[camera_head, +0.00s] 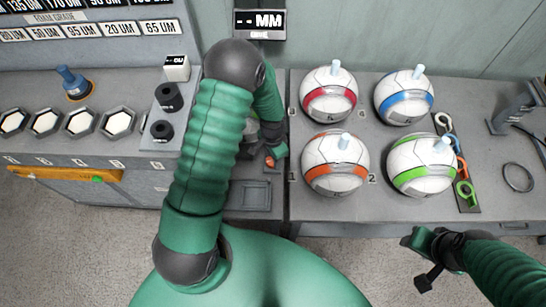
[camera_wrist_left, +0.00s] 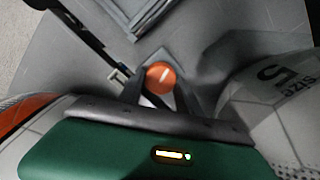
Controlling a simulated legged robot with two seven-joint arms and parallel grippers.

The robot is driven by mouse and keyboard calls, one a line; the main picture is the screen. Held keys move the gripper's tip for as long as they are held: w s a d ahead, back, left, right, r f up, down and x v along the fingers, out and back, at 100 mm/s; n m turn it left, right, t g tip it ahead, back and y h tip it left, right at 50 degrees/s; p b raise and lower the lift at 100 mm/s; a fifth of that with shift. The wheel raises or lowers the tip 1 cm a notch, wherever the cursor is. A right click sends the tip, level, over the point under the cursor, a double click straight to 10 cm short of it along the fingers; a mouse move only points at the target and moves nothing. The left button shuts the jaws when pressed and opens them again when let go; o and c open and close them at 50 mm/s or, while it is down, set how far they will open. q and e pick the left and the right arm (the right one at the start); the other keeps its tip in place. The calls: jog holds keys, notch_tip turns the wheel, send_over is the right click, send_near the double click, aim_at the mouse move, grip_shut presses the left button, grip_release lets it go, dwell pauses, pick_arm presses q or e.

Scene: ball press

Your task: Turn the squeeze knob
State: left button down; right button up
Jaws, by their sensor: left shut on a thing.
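The squeeze knob is a round orange knob with a white line on its face. It shows in the left wrist view (camera_wrist_left: 160,77) between the fingers of my left gripper (camera_wrist_left: 159,88), which is shut on it. In the head view the knob (camera_head: 269,163) is a small red-orange spot at the bench front, and my left gripper (camera_head: 274,156) reaches down to it, mostly hidden by my arm. My right gripper (camera_head: 428,262) hangs over the floor in front of the bench, apart from everything; its finger gap is unclear.
Several balls with coloured bands stand right of the knob, the nearest being the orange-banded ball (camera_head: 335,165). A recessed square tray (camera_head: 256,195) lies in front of the knob. A black dial (camera_head: 162,130) sits left of my arm. A display (camera_head: 259,23) hangs above.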

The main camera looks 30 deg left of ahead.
dwell(0.4)
pick_arm(q)
jog(key=c, duration=0.8)
grip_release()
jog(key=shift+c, duration=0.2)
notch_tip(320, 180, up, 17)
jog(key=shift+p, duration=0.3)
jog(key=shift+f, duration=0.1)
jog(key=s+d+r+n+t, duration=0.2)
jog(key=s+d+n, duration=0.2)
jog(key=s+d, duration=0.3)
jog(key=shift+s+d+r+n+t, duration=0.3)
jog(key=shift+s, duration=0.9)
